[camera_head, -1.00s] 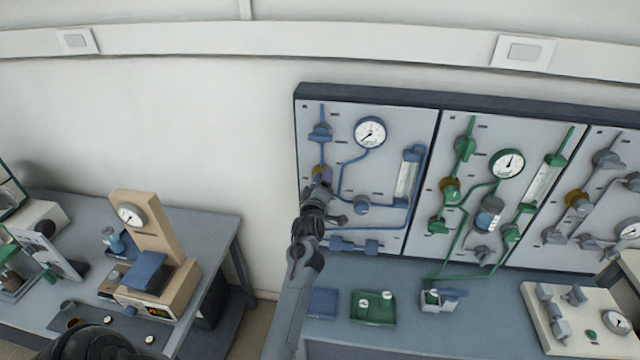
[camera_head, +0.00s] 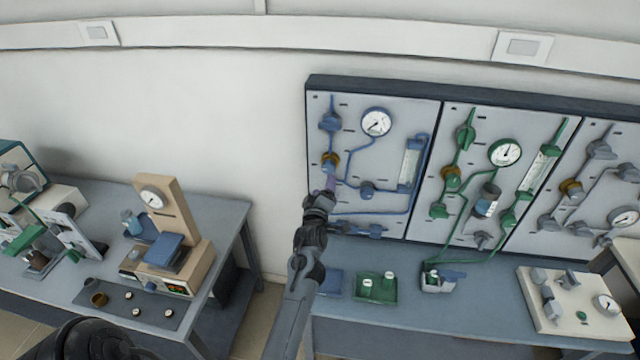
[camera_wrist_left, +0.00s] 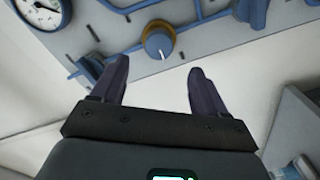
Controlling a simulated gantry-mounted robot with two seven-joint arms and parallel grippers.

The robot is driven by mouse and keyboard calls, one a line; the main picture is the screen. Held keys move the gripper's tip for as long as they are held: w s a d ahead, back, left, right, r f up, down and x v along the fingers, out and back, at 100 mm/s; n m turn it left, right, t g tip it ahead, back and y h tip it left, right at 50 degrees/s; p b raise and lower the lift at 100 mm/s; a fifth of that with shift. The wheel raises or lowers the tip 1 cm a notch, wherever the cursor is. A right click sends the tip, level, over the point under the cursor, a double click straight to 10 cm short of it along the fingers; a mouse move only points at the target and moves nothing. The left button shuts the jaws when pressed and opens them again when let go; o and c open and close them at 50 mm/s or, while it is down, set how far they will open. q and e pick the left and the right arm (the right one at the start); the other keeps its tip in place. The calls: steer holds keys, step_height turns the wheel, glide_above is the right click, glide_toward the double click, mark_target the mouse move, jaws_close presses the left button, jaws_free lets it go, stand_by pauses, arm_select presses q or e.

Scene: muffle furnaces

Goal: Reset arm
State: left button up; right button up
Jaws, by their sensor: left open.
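My left gripper (camera_head: 330,184) is in front of the blue-piped panel (camera_head: 390,155), just below a blue knob with an orange-yellow collar (camera_head: 330,160) in the head view. In the left wrist view, its two dark fingers (camera_wrist_left: 159,68) are spread apart with nothing between them. The same knob (camera_wrist_left: 158,42) shows beyond the fingertips there, apart from them. A round gauge (camera_head: 376,122) is at the panel's top. My right gripper is not in view.
A green-piped panel (camera_head: 485,175) adjoins on the right. Below, the bench (camera_head: 420,310) holds a green tray (camera_head: 367,297) and a cream valve block (camera_head: 560,318). On the left table (camera_head: 60,275) stands a beige gauge device (camera_head: 170,225). Bare wall lies left of the panels.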

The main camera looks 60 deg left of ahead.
arm_select(q)
steer(key=shift+s+d, duration=0.3)
steer(key=shift+w, duration=0.1)
